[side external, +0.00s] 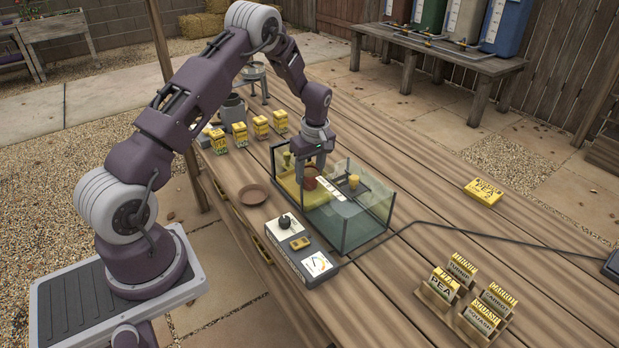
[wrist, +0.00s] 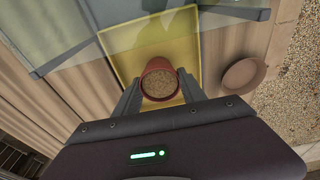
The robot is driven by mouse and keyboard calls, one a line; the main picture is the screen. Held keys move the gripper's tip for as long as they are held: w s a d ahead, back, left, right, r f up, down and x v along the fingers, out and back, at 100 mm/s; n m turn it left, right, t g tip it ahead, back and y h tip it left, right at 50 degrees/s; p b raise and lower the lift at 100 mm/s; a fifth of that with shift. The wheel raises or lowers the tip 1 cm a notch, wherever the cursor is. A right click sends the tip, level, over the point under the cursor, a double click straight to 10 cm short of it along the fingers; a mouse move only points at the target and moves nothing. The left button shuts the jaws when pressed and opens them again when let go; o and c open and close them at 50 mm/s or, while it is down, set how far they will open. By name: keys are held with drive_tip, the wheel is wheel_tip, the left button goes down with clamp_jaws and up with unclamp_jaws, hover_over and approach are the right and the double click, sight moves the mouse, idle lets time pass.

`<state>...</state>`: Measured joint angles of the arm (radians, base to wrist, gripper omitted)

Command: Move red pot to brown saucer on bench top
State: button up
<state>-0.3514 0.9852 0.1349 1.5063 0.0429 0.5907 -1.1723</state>
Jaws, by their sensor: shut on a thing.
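The red pot (wrist: 158,84), filled with brown soil, sits between my gripper's two fingers in the wrist view. It also shows in the side view (side external: 310,183), partly hidden by the fingers. My gripper (side external: 312,170) points down into a glass-walled case and is shut on the pot. Beneath the pot is a yellow floor section (wrist: 190,60) of the case; I cannot tell whether the pot touches it. The brown saucer (side external: 253,194) lies empty on the bench top, left of the case. In the wrist view the saucer (wrist: 243,76) is to the right of the pot.
The glass case (side external: 365,222) has upright walls around my gripper. Yellow seed packets (side external: 240,133) stand behind the saucer.

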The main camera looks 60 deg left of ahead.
wheel_tip(320, 180, up, 9)
drive_tip(key=s+a+f+n, duration=0.2)
drive_tip(key=s+a+n, duration=0.1)
drive_tip(key=s, duration=0.5)
drive_tip(key=s+a+f+n, duration=0.2)
drive_tip(key=s+a+n, duration=0.1)
drive_tip(key=s, duration=0.4)
drive_tip(key=shift+g, duration=0.4)
drive_tip(key=shift+f, duration=2.8)
drive_tip(key=o, duration=1.5)
drive_tip(key=shift+c, duration=0.2)
